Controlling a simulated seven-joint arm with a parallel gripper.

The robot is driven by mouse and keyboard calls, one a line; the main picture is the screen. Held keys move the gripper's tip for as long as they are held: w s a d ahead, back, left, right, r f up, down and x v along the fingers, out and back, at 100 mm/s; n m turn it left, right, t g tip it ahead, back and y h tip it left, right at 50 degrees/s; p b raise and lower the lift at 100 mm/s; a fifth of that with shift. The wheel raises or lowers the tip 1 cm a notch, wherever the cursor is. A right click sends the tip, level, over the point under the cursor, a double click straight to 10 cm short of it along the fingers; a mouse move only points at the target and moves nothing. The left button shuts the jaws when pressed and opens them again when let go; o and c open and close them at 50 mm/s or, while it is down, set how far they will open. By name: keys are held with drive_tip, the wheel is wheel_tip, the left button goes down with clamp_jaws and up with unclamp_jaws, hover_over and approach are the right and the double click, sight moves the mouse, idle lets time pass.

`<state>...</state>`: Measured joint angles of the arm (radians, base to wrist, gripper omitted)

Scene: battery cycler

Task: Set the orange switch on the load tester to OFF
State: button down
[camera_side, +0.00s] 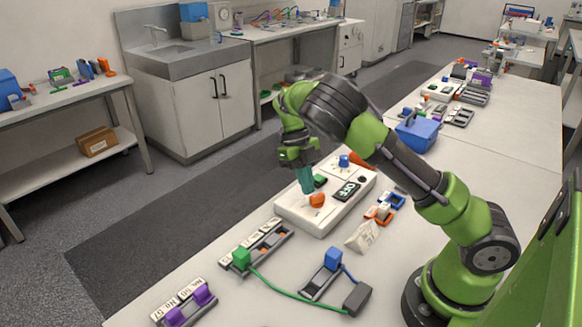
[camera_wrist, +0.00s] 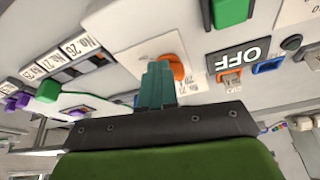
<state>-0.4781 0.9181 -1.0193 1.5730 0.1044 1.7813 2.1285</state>
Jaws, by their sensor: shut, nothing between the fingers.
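The load tester (camera_side: 300,217) is a white box on the bench. Its orange switch (camera_side: 317,200) is a rounded knob on the near part of the top face; it also shows in the wrist view (camera_wrist: 178,67), partly behind my fingers. A black plate reading OFF (camera_side: 347,191) sits to the right of the switch and shows upside down in the wrist view (camera_wrist: 238,60). My gripper (camera_side: 307,187) has its teal fingers shut and pointing down, just left of and above the switch. In the wrist view the fingertips (camera_wrist: 160,70) overlap the switch's left edge; I cannot tell whether they touch.
A green block (camera_side: 320,180) and a blue knob (camera_side: 344,161) also sit on the tester. A green plug (camera_side: 242,258) and a blue plug (camera_side: 333,258) with cables lie in front. A white pouch (camera_side: 362,237) and small orange and blue parts lie to the right.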

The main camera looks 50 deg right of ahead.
drive_tip(key=shift+s+a+n+h, duration=0.1)
drive_tip(key=shift+a+n+h, duration=0.15)
drive_tip(key=shift+n, duration=0.5)
drive_tip(key=shift+s+a+n+h, duration=0.1)
drive_tip(key=shift+a+n+h, duration=0.15)
drive_tip(key=shift+n, duration=0.45)
drive_tip(key=shift+a+n+h, duration=0.15)
drive_tip(key=shift+n+h, duration=0.15)
drive_tip(key=shift+n, duration=0.45)
idle(1.0)
drive_tip(key=shift+s+a+n+t+h, duration=0.1)
drive_tip(key=shift+s+a+n+h, duration=0.2)
drive_tip(key=shift+n, duration=0.65)
drive_tip(key=shift+s+a+n+t+h, duration=0.1)
drive_tip(key=shift+n+h, duration=0.25)
drive_tip(key=shift+n, duration=0.55)
drive_tip(key=shift+s+a+n+t+h, duration=0.1)
drive_tip(key=shift+a+n+h, duration=0.2)
drive_tip(key=shift+n, duration=0.65)
drive_tip(key=shift+d, duration=0.15)
drive_tip(key=shift+s+d, duration=0.2)
drive_tip(key=shift+d, duration=0.25)
drive_tip(key=shift+s+d, duration=0.2)
drive_tip(key=shift+d, duration=0.25)
drive_tip(key=w+a, duration=0.2)
drive_tip(key=w, duration=0.1)
drive_tip(key=shift+w+a, duration=0.3)
drive_tip(key=shift+a, duration=0.05)
drive_tip(key=v, duration=1)
drive_tip(key=shift+a, duration=0.35)
